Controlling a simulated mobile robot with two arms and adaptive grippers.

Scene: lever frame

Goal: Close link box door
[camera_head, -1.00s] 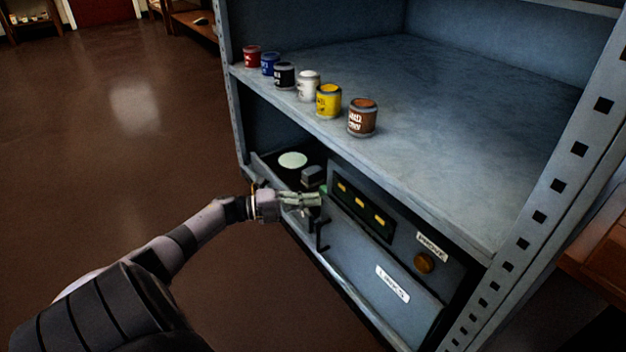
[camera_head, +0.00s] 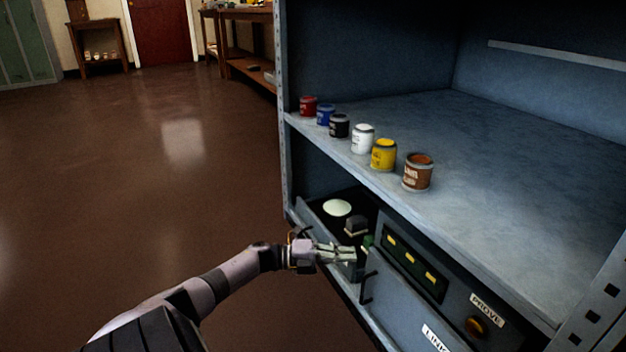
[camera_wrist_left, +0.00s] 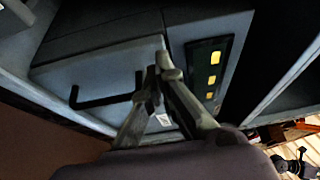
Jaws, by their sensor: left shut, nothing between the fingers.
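The link box (camera_head: 405,305) stands on the lower shelf, with a grey front panel lettered "LINK" (camera_head: 437,340) and a black bar handle (camera_head: 368,287). In the left wrist view the grey panel (camera_wrist_left: 105,72) shows with its black handle (camera_wrist_left: 105,100); I cannot tell how far the door stands from the frame. My left gripper (camera_head: 350,254) is shut and empty, just left of the box and above the handle. In the left wrist view its fingertips (camera_wrist_left: 160,68) meet by the panel's edge; whether they touch it is unclear. My right gripper is not in view.
A tray with a pale disc (camera_head: 337,207) and dark block lies behind my gripper. Several paint cans (camera_head: 384,154) line the shelf above. Floor at left is clear.

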